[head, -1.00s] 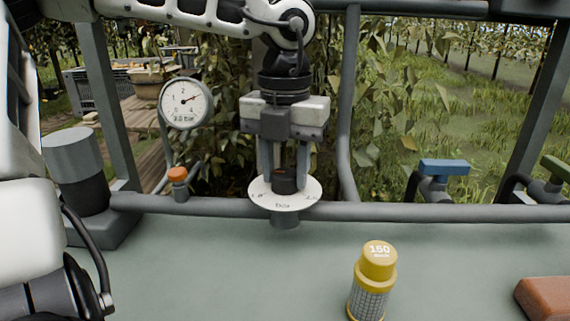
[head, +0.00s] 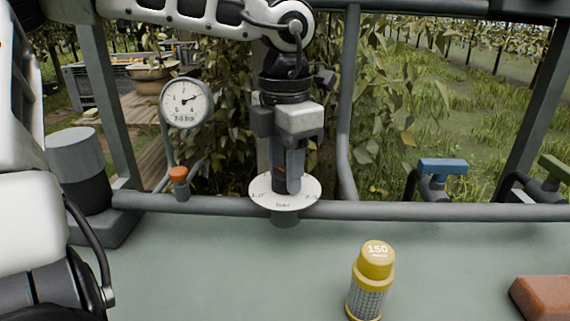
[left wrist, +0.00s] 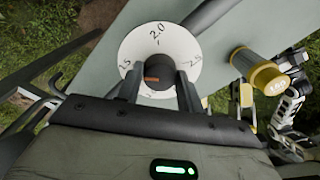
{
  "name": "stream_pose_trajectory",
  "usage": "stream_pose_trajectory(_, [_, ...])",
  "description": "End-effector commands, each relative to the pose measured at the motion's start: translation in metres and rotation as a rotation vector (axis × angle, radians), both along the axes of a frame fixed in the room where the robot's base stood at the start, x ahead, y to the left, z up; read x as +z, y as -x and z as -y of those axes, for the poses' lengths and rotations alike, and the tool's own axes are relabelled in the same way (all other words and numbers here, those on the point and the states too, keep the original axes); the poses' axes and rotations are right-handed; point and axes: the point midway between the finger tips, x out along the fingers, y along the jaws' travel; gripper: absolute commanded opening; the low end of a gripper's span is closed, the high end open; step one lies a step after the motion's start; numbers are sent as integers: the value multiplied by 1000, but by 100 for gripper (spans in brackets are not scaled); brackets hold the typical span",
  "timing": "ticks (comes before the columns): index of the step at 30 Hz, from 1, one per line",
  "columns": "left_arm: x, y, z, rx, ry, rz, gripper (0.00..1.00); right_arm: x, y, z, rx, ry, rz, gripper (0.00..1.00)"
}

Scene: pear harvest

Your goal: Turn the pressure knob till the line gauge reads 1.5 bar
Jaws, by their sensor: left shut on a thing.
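The pressure knob (left wrist: 157,82) is dark with an orange mark. It stands at the centre of a white dial plate (head: 262,198) printed 1.5, 2.0 and 2.5 in the left wrist view (left wrist: 141,40). My left gripper (head: 288,185) points down, shut on the knob, with a finger on either side of it (left wrist: 158,86). The round line gauge (head: 186,91) stands left of the gripper.
A yellow-capped canister (head: 373,270) marked 150 stands on the green-grey bench (head: 220,270). A reddish-brown block (head: 543,298) lies at the right edge. A blue-handled valve (head: 442,167) sits behind the pipe (head: 390,211). The bench's middle is clear.

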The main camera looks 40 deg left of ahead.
Motion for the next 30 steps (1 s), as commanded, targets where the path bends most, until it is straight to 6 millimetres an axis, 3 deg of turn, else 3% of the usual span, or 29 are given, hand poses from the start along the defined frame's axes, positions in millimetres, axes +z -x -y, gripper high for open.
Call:
stream_pose_trajectory(15, [1,0,0,-21,0,2,14,-1,0,1,-1,2,-4,36])
stream_pose_trajectory(16, [1,0,0,-21,0,2,40,-1,0,1,-1,2,-4,36])
stream_pose_trajectory(18, [1,0,0,-21,0,2,59,0,0,1,-1,2,-2,36])
stream_pose_trajectory(30, [9,0,0,-20,-1,2,59,6,-1,0,-1,0,3,36])
